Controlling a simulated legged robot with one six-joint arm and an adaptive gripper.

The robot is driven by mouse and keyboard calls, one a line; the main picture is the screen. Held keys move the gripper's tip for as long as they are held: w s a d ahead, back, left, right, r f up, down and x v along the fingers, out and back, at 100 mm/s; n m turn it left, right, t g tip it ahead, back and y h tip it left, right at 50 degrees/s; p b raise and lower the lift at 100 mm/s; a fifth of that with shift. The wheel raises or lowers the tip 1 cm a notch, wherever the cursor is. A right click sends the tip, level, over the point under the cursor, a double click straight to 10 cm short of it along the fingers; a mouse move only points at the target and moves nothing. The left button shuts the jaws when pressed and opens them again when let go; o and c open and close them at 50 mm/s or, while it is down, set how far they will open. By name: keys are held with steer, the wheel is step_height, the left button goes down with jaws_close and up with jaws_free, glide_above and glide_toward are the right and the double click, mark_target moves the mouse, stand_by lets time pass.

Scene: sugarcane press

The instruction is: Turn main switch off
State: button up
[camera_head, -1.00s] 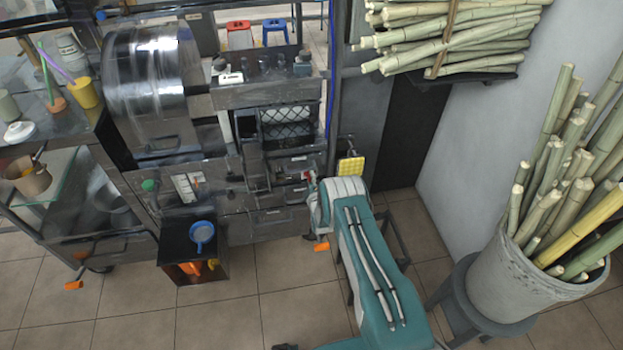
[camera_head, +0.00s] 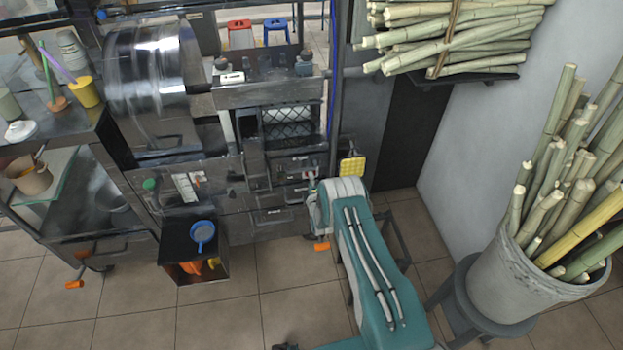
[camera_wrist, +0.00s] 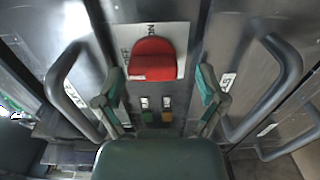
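The main switch is a red knob (camera_wrist: 153,62) on a pale plate (camera_wrist: 183,50) on a grey metal panel, in the upper middle of the wrist view. Dark lettering shows above the knob and at its left; it is partly covered and hard to read. My gripper (camera_wrist: 158,88) is open, with one green-grey finger on each side of the knob and space between. I cannot tell how far it is from the panel. In the head view my teal arm reaches the machine's front, and the knob is not clearly visible there.
Curved grey handles stand left (camera_wrist: 68,90) and right (camera_wrist: 275,85) of my gripper. Two small switches, green (camera_wrist: 147,116) and amber (camera_wrist: 167,116), sit below the knob. A yellow gridded block (camera_head: 352,167) is beside my arm. A cane-filled bucket (camera_head: 520,285) stands at right.

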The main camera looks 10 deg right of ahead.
steer(key=shift+d+r, duration=0.1)
steer(key=shift+r, duration=0.05)
steer(key=s, duration=1.2)
stand_by(0.3)
